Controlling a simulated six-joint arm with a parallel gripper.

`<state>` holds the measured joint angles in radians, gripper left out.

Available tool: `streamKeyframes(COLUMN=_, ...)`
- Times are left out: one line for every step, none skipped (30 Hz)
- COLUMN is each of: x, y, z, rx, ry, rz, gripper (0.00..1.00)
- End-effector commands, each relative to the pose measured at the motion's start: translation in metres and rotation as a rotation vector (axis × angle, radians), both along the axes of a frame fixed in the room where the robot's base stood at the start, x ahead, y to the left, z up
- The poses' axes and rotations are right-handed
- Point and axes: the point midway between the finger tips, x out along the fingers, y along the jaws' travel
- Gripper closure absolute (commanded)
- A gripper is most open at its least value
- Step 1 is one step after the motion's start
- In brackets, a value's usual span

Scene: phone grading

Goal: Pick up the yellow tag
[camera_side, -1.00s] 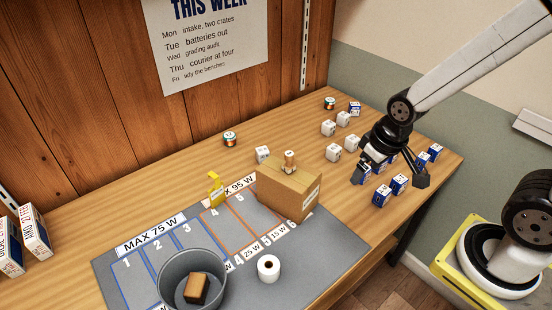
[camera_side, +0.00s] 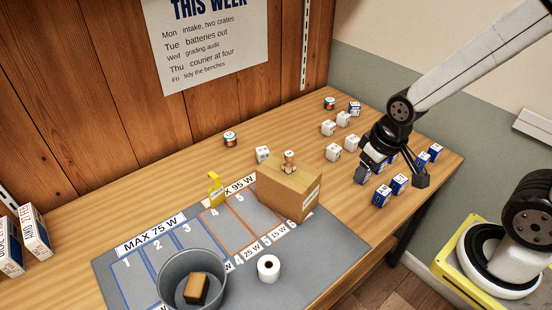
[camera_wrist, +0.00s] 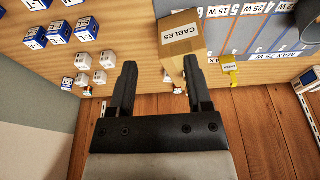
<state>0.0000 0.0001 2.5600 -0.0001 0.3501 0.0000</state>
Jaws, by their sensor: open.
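The yellow tag (camera_side: 215,190) stands on the grey mat at its back edge, left of the cardboard box. It also shows in the wrist view (camera_wrist: 229,66), to the right of my fingers and apart from them. My gripper (camera_side: 391,180) is at the right part of the bench, above several blue and white small boxes, far from the tag. In the wrist view, my gripper (camera_wrist: 159,80) has its two fingers spread wide with nothing held between them.
A cardboard box (camera_side: 289,187) marked CABLES stands between my gripper and the tag. White cubes (camera_side: 333,152) and blue boxes (camera_side: 398,183) crowd the right side. A grey bucket (camera_side: 192,262) and a white roll (camera_side: 268,268) stand at the front of the mat (camera_side: 335,240).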

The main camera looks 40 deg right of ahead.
Motion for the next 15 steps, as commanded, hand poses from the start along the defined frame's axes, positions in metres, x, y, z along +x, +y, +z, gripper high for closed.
streamKeyframes(x=0.0000, y=0.0000, z=0.0000, rx=0.000, ry=0.000, rz=0.000, gripper=0.35)
streamKeyframes(x=0.0000, y=0.0000, z=0.0000, rx=0.000, ry=0.000, rz=0.000, gripper=0.35)
streamKeyframes(x=0.0000, y=0.0000, z=0.0000, rx=0.000, ry=0.000, rz=0.000, gripper=0.35)
streamKeyframes(x=0.0000, y=0.0000, z=0.0000, rx=0.000, ry=0.000, rz=0.000, gripper=0.35)
streamKeyframes(x=0.0000, y=0.0000, z=0.0000, rx=0.000, ry=0.000, rz=0.000, gripper=0.35)
streamKeyframes(x=0.0001, y=0.0000, z=0.0000, rx=0.000, ry=0.000, rz=0.000, gripper=0.35)
streamKeyframes(x=0.0001, y=0.0000, z=0.0001, rx=0.000, ry=0.000, rz=0.000, gripper=0.35)
streamKeyframes(x=0.0001, y=0.0000, z=0.0002, rx=0.000, ry=0.000, rz=0.000, gripper=0.35)
streamKeyframes(x=0.0002, y=0.0000, z=0.0007, rx=0.000, ry=-0.001, rz=0.000, gripper=0.35)
streamKeyframes(x=0.0002, y=0.0000, z=0.0012, rx=0.000, ry=-0.001, rz=0.000, gripper=0.35)
streamKeyframes(x=0.0003, y=0.0000, z=0.0019, rx=0.000, ry=-0.001, rz=0.000, gripper=0.35)
streamKeyframes(x=0.0005, y=0.0000, z=0.0033, rx=0.000, ry=-0.002, rz=0.000, gripper=0.35)
streamKeyframes(x=0.0007, y=0.0000, z=0.0046, rx=0.000, ry=-0.003, rz=0.000, gripper=0.35)
streamKeyframes(x=0.0009, y=0.0000, z=0.0062, rx=0.000, ry=-0.004, rz=0.000, gripper=0.35)
streamKeyframes(x=0.0010, y=0.0000, z=0.0087, rx=0.000, ry=-0.004, rz=0.000, gripper=0.35)
